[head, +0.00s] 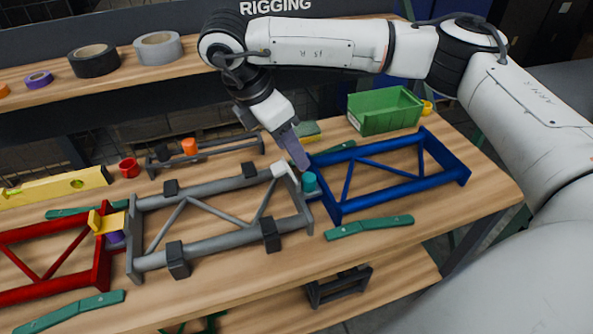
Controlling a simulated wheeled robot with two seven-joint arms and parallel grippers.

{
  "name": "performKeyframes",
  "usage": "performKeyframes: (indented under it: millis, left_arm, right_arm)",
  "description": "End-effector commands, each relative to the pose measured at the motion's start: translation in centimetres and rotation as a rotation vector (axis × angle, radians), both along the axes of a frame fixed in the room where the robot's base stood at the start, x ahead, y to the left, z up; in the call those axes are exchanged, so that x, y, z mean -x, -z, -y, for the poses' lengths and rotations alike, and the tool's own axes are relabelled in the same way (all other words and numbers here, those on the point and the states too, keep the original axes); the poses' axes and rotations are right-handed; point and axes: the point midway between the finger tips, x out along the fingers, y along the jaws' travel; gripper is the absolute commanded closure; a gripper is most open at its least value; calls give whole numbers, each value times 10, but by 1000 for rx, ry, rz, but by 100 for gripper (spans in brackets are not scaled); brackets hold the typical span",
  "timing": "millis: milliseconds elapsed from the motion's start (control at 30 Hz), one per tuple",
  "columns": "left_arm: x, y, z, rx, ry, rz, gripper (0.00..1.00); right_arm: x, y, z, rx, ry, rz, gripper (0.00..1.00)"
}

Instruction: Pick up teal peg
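The teal peg (309,183) is a short cylinder at the joint between the right end of the grey frame (205,247) and the left end of the blue frame (398,188). My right arm comes in from the right, and its gripper (302,166) points down just above and behind the peg. Its fingers overlap in this view, so the gap between them and any contact with the peg cannot be made out. My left gripper is out of view.
A white piece (286,172) sits on the grey frame beside the peg. A yellow bracket (108,223) joins the grey frame to the red frame (100,280). Green straps (370,227) lie on the bench. A green bin (384,112) stands at the back right.

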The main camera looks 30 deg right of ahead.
Motion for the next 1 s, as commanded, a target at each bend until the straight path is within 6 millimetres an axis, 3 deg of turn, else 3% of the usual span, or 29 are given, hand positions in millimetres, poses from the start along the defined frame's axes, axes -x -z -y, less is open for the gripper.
performKeyframes:
  millis: [367, 700, 1000]
  left_arm:
    - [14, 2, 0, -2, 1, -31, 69]
    - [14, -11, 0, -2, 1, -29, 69]
    - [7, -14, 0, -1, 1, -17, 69]
  right_arm:
    - [2, 44, 18, -1, -1, -4, 52]
    - [4, 82, 35, 0, 2, -4, 52]
    - [3, 93, 39, -1, 0, -2, 52]
